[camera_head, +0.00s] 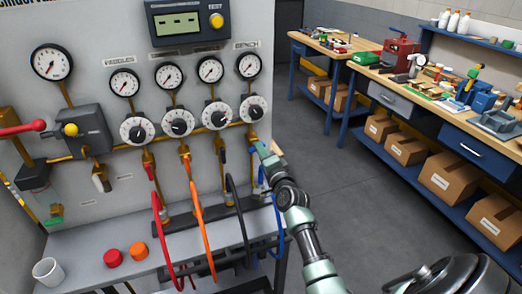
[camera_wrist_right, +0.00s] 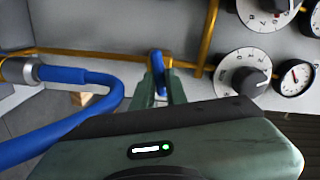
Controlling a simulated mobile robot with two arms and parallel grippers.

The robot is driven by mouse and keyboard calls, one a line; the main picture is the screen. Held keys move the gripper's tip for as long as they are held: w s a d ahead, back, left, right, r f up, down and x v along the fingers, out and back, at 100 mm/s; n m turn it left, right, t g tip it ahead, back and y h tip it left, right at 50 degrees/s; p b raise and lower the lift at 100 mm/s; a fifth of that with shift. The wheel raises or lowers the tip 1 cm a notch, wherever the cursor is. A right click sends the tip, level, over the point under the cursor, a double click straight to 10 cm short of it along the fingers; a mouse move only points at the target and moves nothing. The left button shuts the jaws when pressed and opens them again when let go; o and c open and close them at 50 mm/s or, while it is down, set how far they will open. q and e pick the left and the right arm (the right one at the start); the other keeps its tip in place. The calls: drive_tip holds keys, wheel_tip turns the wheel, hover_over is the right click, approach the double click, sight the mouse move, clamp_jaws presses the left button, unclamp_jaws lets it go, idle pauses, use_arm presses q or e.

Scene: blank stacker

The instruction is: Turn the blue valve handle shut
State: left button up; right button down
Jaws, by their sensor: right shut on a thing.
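The blue valve handle (camera_wrist_right: 157,66) shows in the right wrist view as a narrow blue lever against the brass pipework, its near part between my fingers. In the head view my right gripper (camera_head: 259,149) reaches up to the right end of the gauge panel, below the last dial, and mostly hides the handle. My right gripper (camera_wrist_right: 162,88) is shut on the blue handle, one finger on each side. My left gripper is in neither view.
A blue hose (camera_wrist_right: 65,76) curves close to the left of my right gripper. Red, orange and black hoses hang left of my arm from the gauge panel (camera_head: 115,50). A cluttered workbench (camera_head: 420,105) stands at the right. The grey floor between is clear.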

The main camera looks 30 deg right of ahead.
drive_tip(key=shift+f+m, duration=0.15)
drive_tip(key=shift+m, duration=1.45)
drive_tip(key=c, duration=1.4)
unclamp_jaws()
drive_tip(key=shift+c, duration=0.2)
drive_tip(key=shift+s, duration=0.1)
drive_tip(key=v, duration=0.7)
drive_tip(key=shift+s, duration=0.35)
drive_tip(key=shift+a, duration=0.1)
